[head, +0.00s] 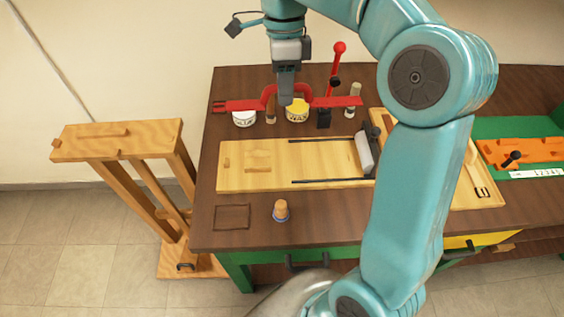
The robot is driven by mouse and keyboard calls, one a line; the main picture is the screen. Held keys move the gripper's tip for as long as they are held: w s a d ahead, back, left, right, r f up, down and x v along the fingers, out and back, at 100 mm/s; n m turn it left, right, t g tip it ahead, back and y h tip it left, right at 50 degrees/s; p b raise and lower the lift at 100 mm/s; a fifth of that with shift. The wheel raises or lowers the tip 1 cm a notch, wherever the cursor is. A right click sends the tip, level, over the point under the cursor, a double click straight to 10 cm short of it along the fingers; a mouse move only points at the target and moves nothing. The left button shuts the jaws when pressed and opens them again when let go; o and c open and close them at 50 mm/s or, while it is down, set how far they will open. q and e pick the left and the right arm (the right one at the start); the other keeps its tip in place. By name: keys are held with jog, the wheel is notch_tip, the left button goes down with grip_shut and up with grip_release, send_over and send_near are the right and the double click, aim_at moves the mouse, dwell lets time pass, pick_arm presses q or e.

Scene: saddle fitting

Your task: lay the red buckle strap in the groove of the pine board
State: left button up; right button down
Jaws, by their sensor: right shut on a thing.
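The red buckle strap (242,105) is a long flat red piece with a raised arch near its middle. My right gripper (286,98) is shut on it at the arch, and the strap spans left to right over the back of the table. The gripper hides part of the arch. The pale pine board (275,178) lies in front of the strap, with shallow rectangular marks at its left and two dark rails to the right. I cannot tell which mark is the groove. My left gripper is not in view.
White (244,119) and yellow (297,113) tins and a red-handled lever (334,75) stand at the back. A grey roller (365,156) sits at the board's right end. A small cork-like piece (281,211) stands in front. A wooden stand (118,146) is at left.

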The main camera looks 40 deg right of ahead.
jog(key=shift+s+d+f, duration=0.1)
jog(key=shift+d+f, duration=0.1)
jog(key=shift+f, duration=0.05)
jog(key=b, duration=0.1)
send_near(288, 165)
jog(key=shift+s+a+f, duration=0.15)
jog(key=shift+s, duration=0.25)
notch_tip(288, 165, down, 5)
jog(key=shift+r, duration=0.15)
jog(key=shift+a, duration=0.1)
jog(key=c, duration=1)
grip_release()
